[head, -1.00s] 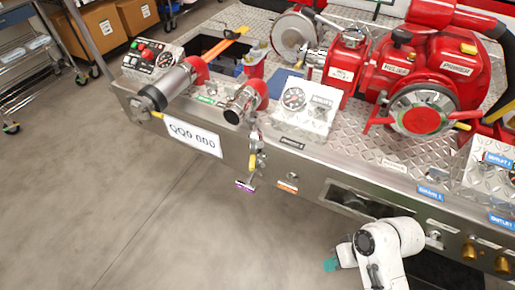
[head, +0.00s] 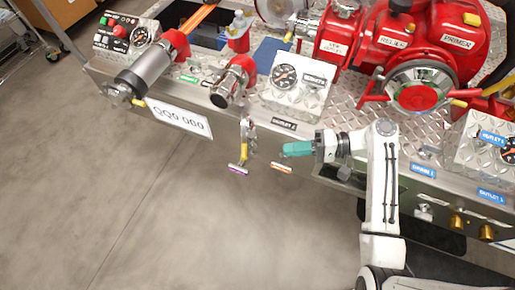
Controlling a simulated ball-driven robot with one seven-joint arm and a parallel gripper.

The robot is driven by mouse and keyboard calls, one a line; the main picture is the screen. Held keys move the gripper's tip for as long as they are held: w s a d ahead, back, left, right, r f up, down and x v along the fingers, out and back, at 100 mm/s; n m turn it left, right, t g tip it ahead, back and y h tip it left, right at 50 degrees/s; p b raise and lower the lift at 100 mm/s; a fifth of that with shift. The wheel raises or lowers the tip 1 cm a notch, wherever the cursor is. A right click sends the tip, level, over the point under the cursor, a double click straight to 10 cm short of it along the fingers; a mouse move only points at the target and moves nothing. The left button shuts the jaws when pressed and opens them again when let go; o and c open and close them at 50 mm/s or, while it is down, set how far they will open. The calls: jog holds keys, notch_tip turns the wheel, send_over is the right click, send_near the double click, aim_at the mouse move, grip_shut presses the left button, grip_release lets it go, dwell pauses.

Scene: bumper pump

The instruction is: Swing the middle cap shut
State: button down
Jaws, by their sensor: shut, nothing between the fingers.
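A short chrome outlet with a red collar and a dark open-looking end (head: 218,100) points down from the bumper near the middle; whether it is the middle cap's seat I cannot tell. Below it, a small metal fitting with a yellow part (head: 246,142) hangs on the front face. I cannot make out for sure which part is the middle cap. My gripper (head: 287,149) has teal fingers pointing left; they look shut and empty. It is right of the hanging fitting and, in the picture, apart from it.
A longer cylinder outlet (head: 145,72) and a white number plate (head: 180,118) are at left. A gauge panel (head: 298,85) stands above my gripper. The large red pump (head: 405,50) is at right. Open floor (head: 190,225) lies in front of the bumper.

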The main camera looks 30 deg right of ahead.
aim_at(242, 131)
jog(key=p+x, duration=0.1)
jog(key=x, duration=0.8)
jog(key=shift+a, duration=0.3)
jog(key=shift+w+f, duration=0.1)
jog(key=shift+f, duration=0.05)
jog(key=shift+a+p, duration=0.1)
jog(key=shift+p, duration=0.25)
